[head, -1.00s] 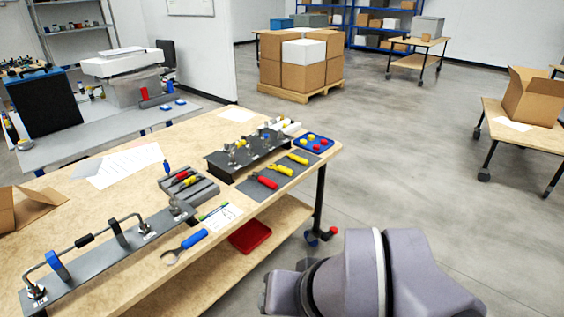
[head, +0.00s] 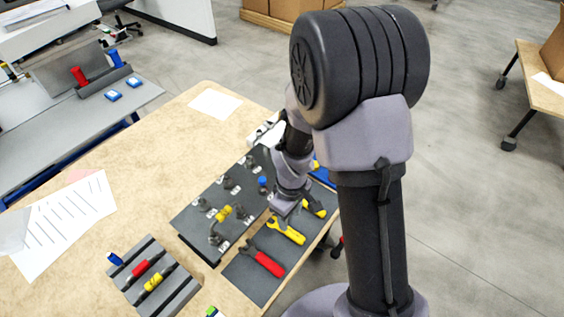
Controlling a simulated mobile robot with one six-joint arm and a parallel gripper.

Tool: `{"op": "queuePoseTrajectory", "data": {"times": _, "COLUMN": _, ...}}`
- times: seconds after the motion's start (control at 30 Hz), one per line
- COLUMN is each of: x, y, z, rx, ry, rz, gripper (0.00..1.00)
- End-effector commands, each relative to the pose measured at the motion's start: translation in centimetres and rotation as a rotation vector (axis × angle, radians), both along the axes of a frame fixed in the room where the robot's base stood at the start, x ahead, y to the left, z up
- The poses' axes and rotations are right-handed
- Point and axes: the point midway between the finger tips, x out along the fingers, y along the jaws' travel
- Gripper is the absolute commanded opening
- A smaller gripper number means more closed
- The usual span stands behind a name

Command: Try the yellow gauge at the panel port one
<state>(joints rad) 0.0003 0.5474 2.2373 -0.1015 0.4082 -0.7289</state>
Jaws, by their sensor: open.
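The yellow gauge (head: 153,281) lies in a slot of the grey grooved block (head: 178,290) at the lower left, beside a red gauge (head: 142,269). The dark panel (head: 192,218) lies right of it, with several metal fittings and small white labels. A yellow fitting (head: 223,214) is on the panel's near part. I cannot read which port is one. My gripper (head: 283,209) is open, beyond the panel's right edge and above the grey mat, close to a yellow-handled tool (head: 287,231). The arm hides part of it; I see nothing held.
The grey mat (head: 245,277) carries a red-handled tool (head: 262,259) and another yellow one (head: 315,208). Paper sheets (head: 65,220) lie at left. The bench top between paper and panel is clear. My arm hides the bench's right end.

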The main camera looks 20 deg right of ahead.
Motion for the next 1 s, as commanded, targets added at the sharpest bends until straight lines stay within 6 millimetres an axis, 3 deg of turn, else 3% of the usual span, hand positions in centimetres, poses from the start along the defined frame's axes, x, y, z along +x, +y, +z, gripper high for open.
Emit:
{"op": "queuePoseTrajectory", "data": {"times": 0.23, "x": -0.1, "y": 0.0, "z": -1.8, "rx": -0.001, "ry": 0.004, "rz": 0.008, "gripper": 0.44}}
{"op": "queuePoseTrajectory", "data": {"times": 0.6, "x": -0.1, "y": 0.0, "z": -6.7, "rx": 0.000, "ry": 0.004, "rz": 0.005, "gripper": 0.44}}
{"op": "queuePoseTrajectory", "data": {"times": 0.87, "x": -0.1, "y": 0.0, "z": -6.7, "rx": 0.000, "ry": 0.004, "rz": 0.005, "gripper": 0.44}}
{"op": "queuePoseTrajectory", "data": {"times": 1.0, "x": -0.1, "y": 0.0, "z": -6.7, "rx": 0.000, "ry": 0.004, "rz": 0.005, "gripper": 0.20}}
